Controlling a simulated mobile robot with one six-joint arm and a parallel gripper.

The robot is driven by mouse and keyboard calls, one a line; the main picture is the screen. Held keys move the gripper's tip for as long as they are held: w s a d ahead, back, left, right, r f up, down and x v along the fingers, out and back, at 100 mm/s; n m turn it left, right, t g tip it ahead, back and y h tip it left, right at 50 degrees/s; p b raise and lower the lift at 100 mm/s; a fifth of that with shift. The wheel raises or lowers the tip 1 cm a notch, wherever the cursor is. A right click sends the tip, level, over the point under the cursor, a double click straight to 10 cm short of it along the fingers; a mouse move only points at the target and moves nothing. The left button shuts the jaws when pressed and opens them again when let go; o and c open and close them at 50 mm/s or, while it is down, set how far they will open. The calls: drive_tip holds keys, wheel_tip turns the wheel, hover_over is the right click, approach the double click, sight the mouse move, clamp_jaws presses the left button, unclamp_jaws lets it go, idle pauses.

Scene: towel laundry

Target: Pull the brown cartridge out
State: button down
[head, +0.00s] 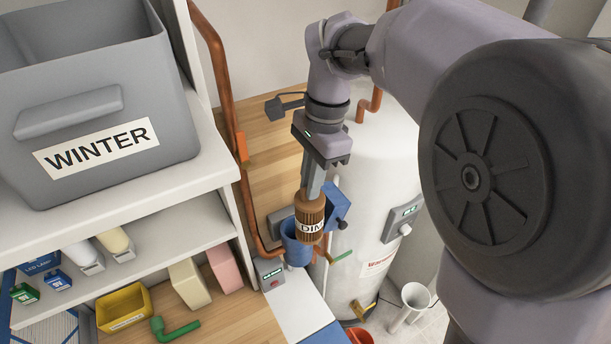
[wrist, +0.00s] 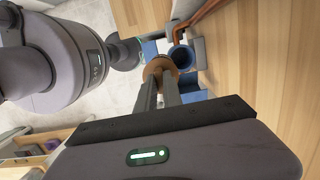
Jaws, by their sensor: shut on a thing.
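The brown cartridge (head: 309,215) is ribbed, with a white label whose visible letters read "DIM". My gripper (head: 313,185) points down and is shut on the cartridge's top. In the head view the cartridge hangs upright in front of a blue cup (head: 292,250) and hides part of it. In the wrist view my gripper (wrist: 164,80) holds the brown cartridge (wrist: 157,67), and the blue cup (wrist: 184,56) shows its dark open mouth just right of it. The cartridge's lower end is hard to see, and I cannot tell whether it touches the cup.
A white tank (head: 375,180) stands close on the right, with a copper pipe (head: 222,85) on the left. A grey "WINTER" bin (head: 95,110) sits on the shelf at left. A yellow bin (head: 125,307) and small boxes are below. A blue bracket (head: 335,205) is behind the cartridge.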

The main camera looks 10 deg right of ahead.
drive_tip(key=shift+s+d+f+b, duration=0.1)
drive_tip(key=shift+s+d+b, duration=0.25)
drive_tip(key=shift+s, duration=0.6)
drive_tip(key=shift+s+d+f+b, duration=0.15)
drive_tip(key=shift+s+d, duration=0.25)
drive_tip(key=shift+s, duration=0.5)
